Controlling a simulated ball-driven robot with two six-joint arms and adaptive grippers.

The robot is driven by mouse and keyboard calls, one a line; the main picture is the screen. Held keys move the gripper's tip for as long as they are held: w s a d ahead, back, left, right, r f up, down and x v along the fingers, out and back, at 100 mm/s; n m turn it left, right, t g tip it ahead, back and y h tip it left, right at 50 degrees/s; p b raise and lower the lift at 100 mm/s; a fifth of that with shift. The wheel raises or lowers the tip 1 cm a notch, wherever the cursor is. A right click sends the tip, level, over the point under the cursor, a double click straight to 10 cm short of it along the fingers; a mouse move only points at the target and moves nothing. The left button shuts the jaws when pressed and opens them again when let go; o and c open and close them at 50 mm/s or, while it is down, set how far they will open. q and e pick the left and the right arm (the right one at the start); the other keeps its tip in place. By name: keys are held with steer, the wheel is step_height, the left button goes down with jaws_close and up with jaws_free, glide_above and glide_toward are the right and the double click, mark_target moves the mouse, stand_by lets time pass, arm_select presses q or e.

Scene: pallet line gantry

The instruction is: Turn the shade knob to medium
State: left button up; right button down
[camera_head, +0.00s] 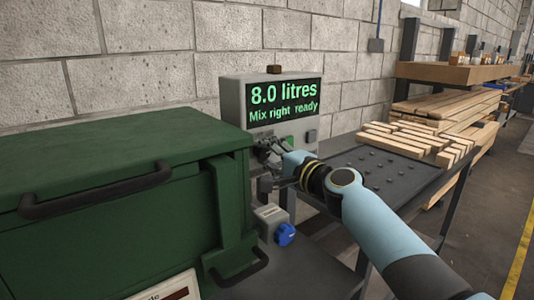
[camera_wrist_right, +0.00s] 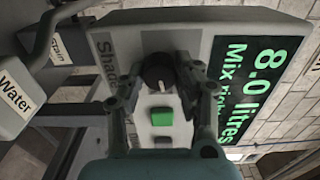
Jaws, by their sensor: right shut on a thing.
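The dark round shade knob (camera_wrist_right: 158,72) sits on the grey control box (camera_head: 232,102), beside a label that starts "Shad". My right gripper (camera_wrist_right: 158,82) has its fingers on both sides of the knob and is shut on it. A pale mark shows on the knob, but which setting it points to is unclear. In the head view, my right gripper (camera_head: 266,150) is at the front of the box and hides the knob. The box's screen (camera_head: 284,101) reads "8.0 litres" and "Mix right ready". My left gripper is not in view.
A green button (camera_wrist_right: 162,116) is beside the knob. A green lidded bin (camera_head: 110,165) fills the left. A blue tap knob (camera_head: 285,234) is below my right gripper. A dark table (camera_head: 375,172) and stacked timber (camera_head: 450,105) are to the right.

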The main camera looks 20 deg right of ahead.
steer(key=shift+f, duration=0.1)
stand_by(0.4)
steer(key=c, duration=0.9)
jaws_free()
steer(key=shift+c, duration=0.2)
steer(key=shift+s, duration=0.15)
steer(key=v, duration=1.1)
steer(key=shift+s+d, duration=0.15)
steer(key=shift+s, duration=0.25)
